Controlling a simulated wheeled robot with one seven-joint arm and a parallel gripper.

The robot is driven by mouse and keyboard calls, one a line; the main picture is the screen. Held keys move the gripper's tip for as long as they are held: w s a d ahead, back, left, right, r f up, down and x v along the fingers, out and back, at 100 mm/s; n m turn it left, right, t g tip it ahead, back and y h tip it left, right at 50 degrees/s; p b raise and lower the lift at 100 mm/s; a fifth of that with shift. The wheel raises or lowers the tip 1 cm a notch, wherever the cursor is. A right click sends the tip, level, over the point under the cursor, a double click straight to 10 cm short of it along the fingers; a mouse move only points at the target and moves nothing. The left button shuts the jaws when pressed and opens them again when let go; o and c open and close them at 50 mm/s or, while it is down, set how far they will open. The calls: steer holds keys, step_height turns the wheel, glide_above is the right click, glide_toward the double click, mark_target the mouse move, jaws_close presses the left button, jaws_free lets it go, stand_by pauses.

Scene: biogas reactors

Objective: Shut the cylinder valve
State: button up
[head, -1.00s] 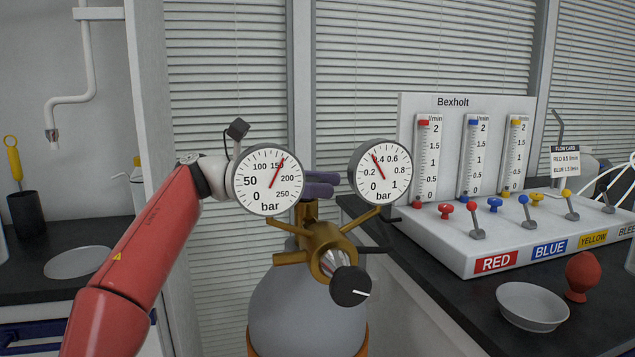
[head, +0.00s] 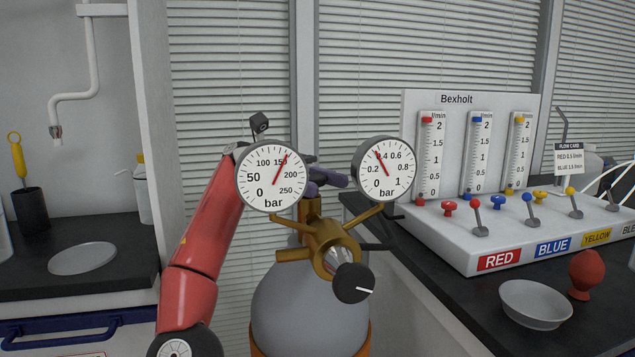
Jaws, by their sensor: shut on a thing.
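The grey gas cylinder (head: 308,308) stands upright in the middle of the head view, with a brass regulator (head: 322,240) in front of its top. The purple valve handwheel (head: 331,179) shows between and behind the two round gauges, partly hidden. My red arm reaches up on the left and passes behind the left gauge (head: 272,176). Only a small dark part of my gripper (head: 309,160) shows, at the handwheel. It is shut on the handwheel; its fingertips are mostly hidden. The left needle points just past 150, the right gauge (head: 384,168) near 0.4.
A black regulator knob (head: 352,283) with a white line juts forward. A left bench holds a plate (head: 82,258) and a dark cup (head: 31,209).

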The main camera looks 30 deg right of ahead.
stand_by(0.3)
steer(key=o, duration=1)
steer(key=shift+c, duration=0.2)
steer(key=shift+h, duration=0.3)
